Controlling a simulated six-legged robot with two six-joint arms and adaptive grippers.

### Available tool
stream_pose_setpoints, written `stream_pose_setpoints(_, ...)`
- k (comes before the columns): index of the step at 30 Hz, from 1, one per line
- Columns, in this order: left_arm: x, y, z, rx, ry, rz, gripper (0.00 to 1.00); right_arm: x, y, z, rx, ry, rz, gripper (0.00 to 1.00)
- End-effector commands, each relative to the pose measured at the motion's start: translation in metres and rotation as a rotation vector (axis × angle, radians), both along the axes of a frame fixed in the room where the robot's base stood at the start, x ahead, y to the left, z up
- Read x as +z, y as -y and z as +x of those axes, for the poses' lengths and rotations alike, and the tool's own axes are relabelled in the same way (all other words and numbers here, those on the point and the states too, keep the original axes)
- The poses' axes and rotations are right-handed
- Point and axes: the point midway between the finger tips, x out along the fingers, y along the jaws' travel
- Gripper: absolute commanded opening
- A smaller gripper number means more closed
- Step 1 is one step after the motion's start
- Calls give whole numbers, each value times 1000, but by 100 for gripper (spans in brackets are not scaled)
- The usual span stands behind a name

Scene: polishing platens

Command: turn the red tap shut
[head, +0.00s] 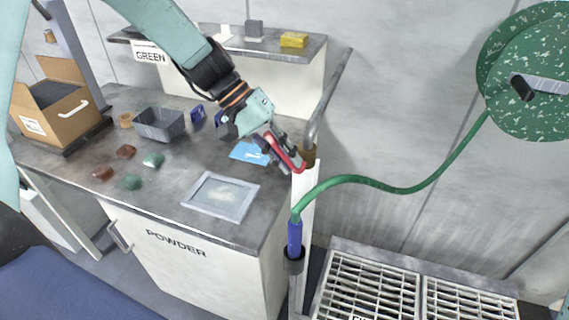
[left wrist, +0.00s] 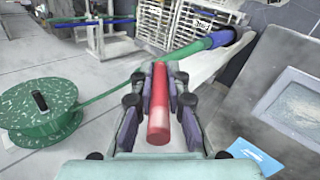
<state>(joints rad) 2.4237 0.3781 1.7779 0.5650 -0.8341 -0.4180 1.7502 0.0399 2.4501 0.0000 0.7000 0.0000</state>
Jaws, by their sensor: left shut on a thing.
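The red tap (head: 291,160) is a red lever on a brown fitting (head: 309,156) at the foot of a bent grey pipe, by the bench's right edge. My left gripper (head: 272,147) reaches it from the upper left and is shut on the lever. In the left wrist view, the red lever (left wrist: 158,105) runs lengthwise between the two dark finger pads (left wrist: 158,118) of my left gripper. The tap's valve body is hidden there. My right gripper is not in view.
A green hose (head: 390,188) runs from a blue nozzle (head: 294,238) to a speckled green reel (head: 530,65) on the right. A framed tray (head: 222,212), a blue card (head: 246,152) and a grey bin (head: 160,137) lie on the bench. White grates (head: 370,288) stand low right.

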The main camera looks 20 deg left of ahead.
Motion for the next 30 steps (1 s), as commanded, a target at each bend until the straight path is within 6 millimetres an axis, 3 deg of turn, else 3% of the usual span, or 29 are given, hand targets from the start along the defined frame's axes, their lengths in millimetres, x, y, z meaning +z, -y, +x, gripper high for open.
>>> stream_pose_setpoints(1,-6,-3,3,7,12,-47,0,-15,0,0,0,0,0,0)
stream_pose_setpoints(30,-33,-18,1,4,46,-729,0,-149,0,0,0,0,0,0)
